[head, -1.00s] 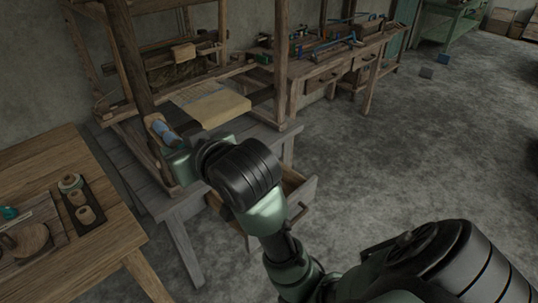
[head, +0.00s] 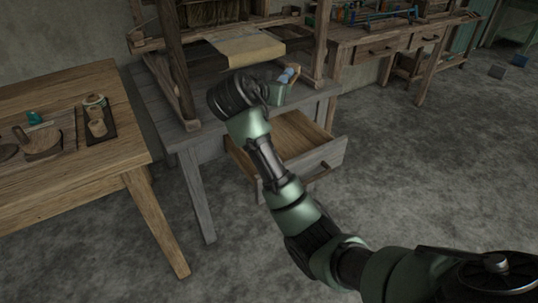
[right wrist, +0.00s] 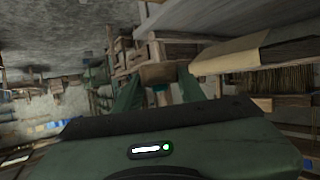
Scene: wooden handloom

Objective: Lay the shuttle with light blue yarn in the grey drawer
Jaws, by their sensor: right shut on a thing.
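The shuttle with light blue yarn (head: 289,75) is held by my right gripper (head: 278,86), and part of it is hidden by the gripper. In the right wrist view the green fingers of the gripper (right wrist: 160,88) are shut on the brown wooden shuttle (right wrist: 160,73). The grey drawer (head: 318,163) under the grey loom bench is pulled open. Its wooden inside looks empty where it shows, and my arm covers its left part. The shuttle is above and behind the drawer, over the bench's front edge. My left gripper is not in view.
The loom's bench (head: 190,130) and posts (head: 172,60) stand close behind and left of my gripper. Cloth (head: 245,45) is on the loom. A wooden table (head: 70,100) with a dark tray of spools (head: 97,118) is at left.

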